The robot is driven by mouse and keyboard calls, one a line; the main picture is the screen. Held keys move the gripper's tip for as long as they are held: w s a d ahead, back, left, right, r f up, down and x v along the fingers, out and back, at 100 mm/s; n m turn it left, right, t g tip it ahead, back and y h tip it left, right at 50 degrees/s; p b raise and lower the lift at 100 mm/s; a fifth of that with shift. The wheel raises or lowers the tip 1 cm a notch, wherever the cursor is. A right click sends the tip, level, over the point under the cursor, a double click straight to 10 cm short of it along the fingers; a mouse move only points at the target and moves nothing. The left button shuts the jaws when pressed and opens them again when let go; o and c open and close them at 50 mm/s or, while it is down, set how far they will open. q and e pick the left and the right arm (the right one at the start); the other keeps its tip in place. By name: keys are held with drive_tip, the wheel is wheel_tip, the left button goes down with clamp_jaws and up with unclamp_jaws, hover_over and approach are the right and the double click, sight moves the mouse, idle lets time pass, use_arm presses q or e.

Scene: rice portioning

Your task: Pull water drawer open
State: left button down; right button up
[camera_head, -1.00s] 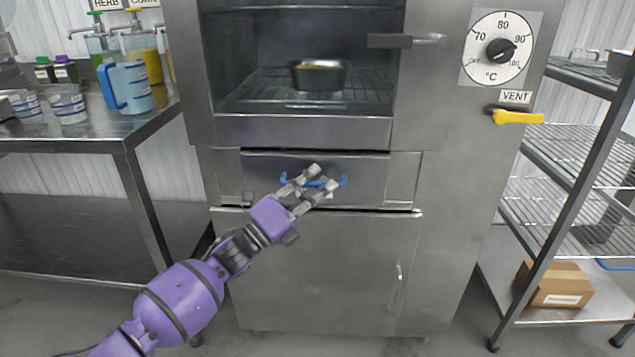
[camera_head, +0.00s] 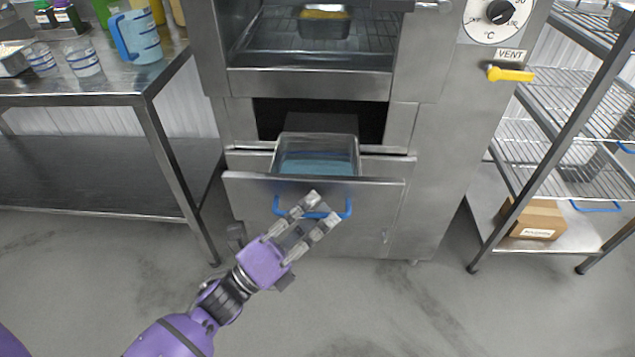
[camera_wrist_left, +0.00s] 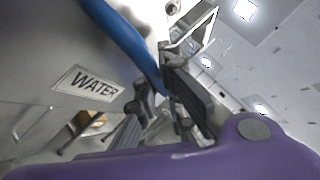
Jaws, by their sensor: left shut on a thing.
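The water drawer (camera_head: 240,184) is pulled out from the steel cabinet, and a metal pan of bluish water (camera_head: 316,160) shows inside it. A blue handle (camera_head: 347,208) runs across its front. My left gripper (camera_head: 322,205) is shut on the blue handle, with its fingers above and below the bar. In the left wrist view the handle (camera_wrist_left: 130,38) passes between the fingers (camera_wrist_left: 165,108), beside a WATER label (camera_wrist_left: 87,86) on the drawer front. My right gripper is not in view.
Above the drawer, the open oven chamber holds a dark pan (camera_head: 325,24) on a rack. A steel table (camera_head: 100,88) with a blue jug (camera_head: 136,38) stands at left. A wire shelf (camera_head: 570,150) with a cardboard box (camera_head: 533,220) stands at right. The floor in front is clear.

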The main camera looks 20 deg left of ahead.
use_arm(q)
drive_tip(key=shift+s+d+f, duration=0.1)
drive_tip(key=shift+s+d, duration=0.05)
drive_tip(key=shift+s, duration=0.45)
drive_tip(key=shift+s+d, duration=0.15)
drive_tip(key=shift+s, duration=0.4)
drive_tip(key=c, duration=1.8)
unclamp_jaws()
drive_tip(key=shift+c, duration=0.2)
